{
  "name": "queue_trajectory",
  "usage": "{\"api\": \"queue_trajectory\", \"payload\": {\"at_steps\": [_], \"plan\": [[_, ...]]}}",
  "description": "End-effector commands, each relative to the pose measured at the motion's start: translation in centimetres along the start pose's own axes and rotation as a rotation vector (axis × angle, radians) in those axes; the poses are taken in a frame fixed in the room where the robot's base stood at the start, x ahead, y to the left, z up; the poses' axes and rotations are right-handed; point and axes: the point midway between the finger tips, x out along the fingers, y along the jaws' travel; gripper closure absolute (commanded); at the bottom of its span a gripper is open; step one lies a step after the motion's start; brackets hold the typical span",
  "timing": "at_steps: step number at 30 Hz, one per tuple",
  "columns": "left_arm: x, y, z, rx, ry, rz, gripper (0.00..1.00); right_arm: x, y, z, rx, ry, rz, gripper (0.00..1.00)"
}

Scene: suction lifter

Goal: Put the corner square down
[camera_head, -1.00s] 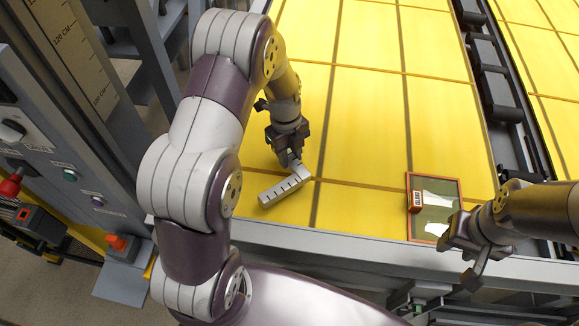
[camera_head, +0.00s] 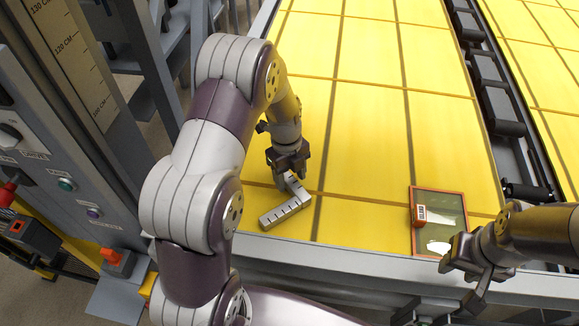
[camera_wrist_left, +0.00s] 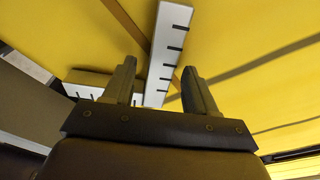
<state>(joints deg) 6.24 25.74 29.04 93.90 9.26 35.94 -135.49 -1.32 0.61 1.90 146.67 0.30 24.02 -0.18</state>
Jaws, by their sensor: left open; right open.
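The corner square (camera_head: 285,214) is a pale grey L-shaped piece with black marks along its legs. It appears to lie flat on the yellow surface near its front left edge, corner to the right. My left gripper (camera_head: 288,178) is over its far leg. In the left wrist view the open fingers (camera_wrist_left: 158,82) stand either side of the marked leg (camera_wrist_left: 165,50), with gaps visible. The other leg (camera_wrist_left: 88,84) shows at the left, partly hidden by a finger. My right gripper (camera_head: 478,272) is open and empty by the front rail.
A green tray with an orange rim (camera_head: 465,226) lies to the right, with a small orange labelled box (camera_head: 419,215) and white pieces in it. Black rollers (camera_head: 497,110) run along the right of the yellow sheet (camera_head: 370,120). The sheet's middle is clear.

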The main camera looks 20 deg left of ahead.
Motion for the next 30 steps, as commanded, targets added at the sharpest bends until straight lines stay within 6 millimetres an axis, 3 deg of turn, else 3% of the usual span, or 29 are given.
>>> {"api": "queue_trajectory", "payload": {"at_steps": [9,11,12,17,20,27,30], "plan": [[-7.7,-0.1,0.1,0.000,-0.004,-0.005,0.43,2.2,0.0,0.3,0.000,-0.001,0.000,0.57],[-8.9,0.0,0.1,-0.001,-0.002,-0.003,0.43,2.4,0.0,0.3,0.000,-0.001,0.000,0.57],[-10.2,0.0,0.0,-0.002,-0.001,-0.001,0.43,1.4,0.0,0.2,0.000,-0.001,0.000,0.57],[-11.3,0.2,-0.4,-0.061,-0.005,-0.001,0.43,0.9,0.0,0.1,0.000,0.000,0.000,0.57],[-11.1,1.4,-1.9,-0.336,-0.032,-0.013,0.43,1.0,0.0,0.1,0.000,-0.001,0.000,0.57],[-9.7,6.7,-7.6,-1.444,-0.066,-0.150,0.43,1.1,0.0,0.1,0.000,-0.001,0.000,0.57],[-9.2,8.6,-9.3,-1.788,-0.037,-0.208,0.43,1.1,0.0,0.1,0.000,-0.001,0.000,0.57]]}}
